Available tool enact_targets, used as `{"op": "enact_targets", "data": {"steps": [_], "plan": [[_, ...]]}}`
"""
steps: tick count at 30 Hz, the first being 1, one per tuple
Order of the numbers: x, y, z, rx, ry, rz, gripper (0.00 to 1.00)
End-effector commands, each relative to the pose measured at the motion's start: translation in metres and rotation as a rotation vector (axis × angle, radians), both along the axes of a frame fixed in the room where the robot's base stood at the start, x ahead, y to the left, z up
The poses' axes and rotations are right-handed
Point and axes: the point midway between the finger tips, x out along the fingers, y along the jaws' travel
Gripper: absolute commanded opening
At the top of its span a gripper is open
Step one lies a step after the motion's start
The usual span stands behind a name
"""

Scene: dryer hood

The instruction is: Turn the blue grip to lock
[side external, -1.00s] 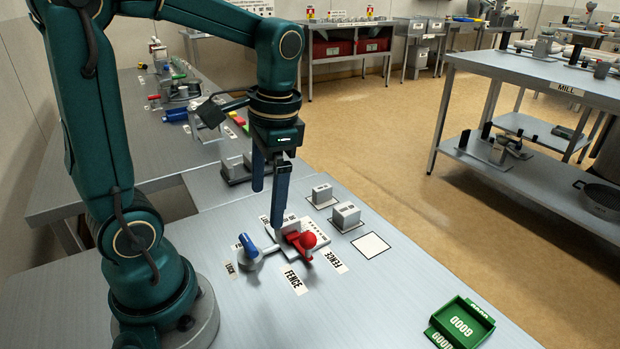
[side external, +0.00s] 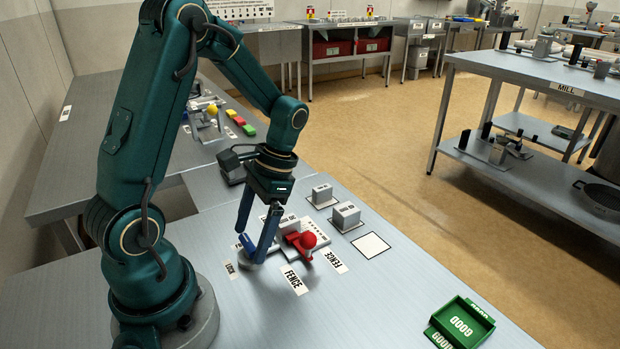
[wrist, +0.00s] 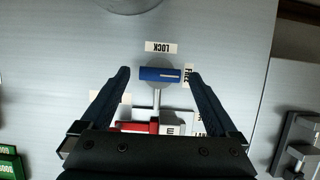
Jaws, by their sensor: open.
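The blue grip (wrist: 160,74) sits on a round grey base on the table, seen between my fingertips in the wrist view. It lies crosswise, and the white line on it points right, toward the FREE label (wrist: 189,75). The LOCK label (wrist: 161,47) is just above it in that view. In the side view, the grip (side external: 246,243) is partly hidden by my fingers. My gripper (wrist: 159,73) is open, with one finger on each side of the grip and visible gaps. In the side view, my gripper (side external: 250,248) reaches down to the grip. I cannot tell its exact height.
Two grey blocks (side external: 346,215) stand behind. A green GOOD tray (side external: 461,323) is at the front right. The table between is clear.

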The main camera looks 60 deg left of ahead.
Motion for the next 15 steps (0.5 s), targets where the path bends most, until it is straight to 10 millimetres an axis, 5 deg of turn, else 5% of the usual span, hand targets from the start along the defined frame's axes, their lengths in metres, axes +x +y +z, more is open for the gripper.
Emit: {"op": "enact_targets", "data": {"steps": [7,13,15], "plan": [[-0.0004,-0.0001,-0.0008,0.000,0.000,0.000,0.95],[-0.0004,-0.0001,-0.0006,0.000,0.000,0.000,0.18],[-0.0003,-0.0001,-0.0005,0.000,0.000,0.000,0.09]]}}
